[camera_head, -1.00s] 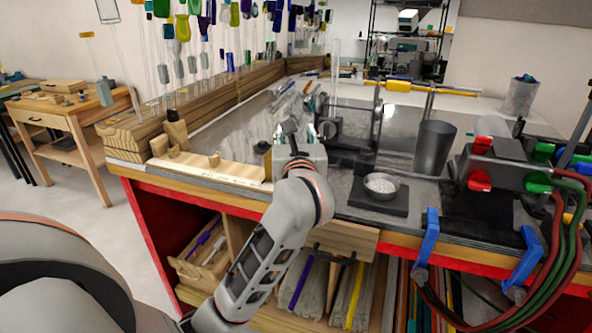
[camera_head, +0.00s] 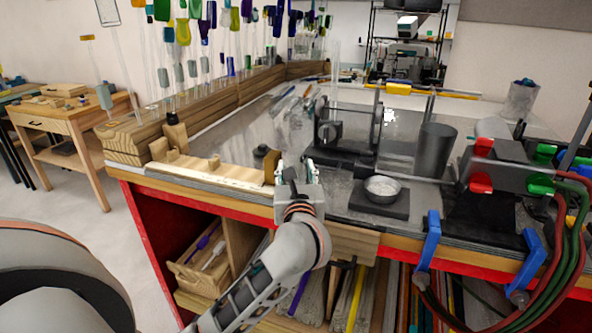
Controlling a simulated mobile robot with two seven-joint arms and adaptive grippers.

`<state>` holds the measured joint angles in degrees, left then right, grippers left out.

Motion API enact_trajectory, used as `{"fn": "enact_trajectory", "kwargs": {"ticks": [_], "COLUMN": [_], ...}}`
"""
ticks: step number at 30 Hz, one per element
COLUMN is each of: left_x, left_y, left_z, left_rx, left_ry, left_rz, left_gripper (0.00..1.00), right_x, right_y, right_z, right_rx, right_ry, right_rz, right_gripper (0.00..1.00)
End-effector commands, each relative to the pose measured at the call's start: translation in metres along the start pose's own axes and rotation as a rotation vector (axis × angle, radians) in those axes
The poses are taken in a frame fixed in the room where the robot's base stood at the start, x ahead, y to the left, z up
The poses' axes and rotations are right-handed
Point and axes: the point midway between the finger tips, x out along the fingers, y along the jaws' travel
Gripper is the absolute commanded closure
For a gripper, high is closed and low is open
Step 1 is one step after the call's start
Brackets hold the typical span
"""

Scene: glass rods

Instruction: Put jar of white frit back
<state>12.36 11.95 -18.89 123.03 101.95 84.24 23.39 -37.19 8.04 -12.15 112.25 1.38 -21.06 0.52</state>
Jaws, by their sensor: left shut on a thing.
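My left gripper (camera_head: 294,172) is over the front edge of the workbench, seen from behind, with its fingers pointing away from me. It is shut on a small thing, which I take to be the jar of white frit. The gripper's own body and fingers hide most of it, so its contents do not show. A dark round-topped thing (camera_head: 262,152) stands just left of the fingertips; I cannot tell whether it is another jar. My right gripper is not in view.
A wooden rack (camera_head: 210,171) lies left of the gripper along the front edge. Right of it, a shallow metal bowl (camera_head: 382,189) with pale contents sits on a dark block. A grey cylinder (camera_head: 434,150) and a burner (camera_head: 497,168) with hoses stand further right.

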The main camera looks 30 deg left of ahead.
Motion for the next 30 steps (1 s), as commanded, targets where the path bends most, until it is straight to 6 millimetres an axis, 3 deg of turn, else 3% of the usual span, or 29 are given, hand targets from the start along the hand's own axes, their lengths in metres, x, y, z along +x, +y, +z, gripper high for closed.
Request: {"fn": "enact_trajectory", "kwargs": {"ticks": [3,4,5,17,23,30], "left_x": [0.000,0.000,0.000,0.000,-0.031,-0.081], "left_y": [0.000,0.000,0.000,0.000,0.000,-0.001], "left_z": [-0.003,-0.004,-0.003,0.003,-0.001,-0.002], "left_rx": [-0.001,-0.001,-0.001,-0.001,-0.004,-0.002], "left_ry": [-0.001,0.000,0.000,-0.001,0.004,0.003], "left_rz": [0.000,0.000,0.000,0.000,-0.002,-0.002], "left_gripper": [0.89,0.55,0.53,0.53,0.53,0.53], "right_x": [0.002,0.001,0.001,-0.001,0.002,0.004], "right_y": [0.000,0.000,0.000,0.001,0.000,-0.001], "right_z": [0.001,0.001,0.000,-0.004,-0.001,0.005], "right_rx": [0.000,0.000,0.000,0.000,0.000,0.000], "right_ry": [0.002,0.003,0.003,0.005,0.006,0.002], "right_rz": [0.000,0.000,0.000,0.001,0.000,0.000], "right_gripper": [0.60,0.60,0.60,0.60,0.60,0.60]}}
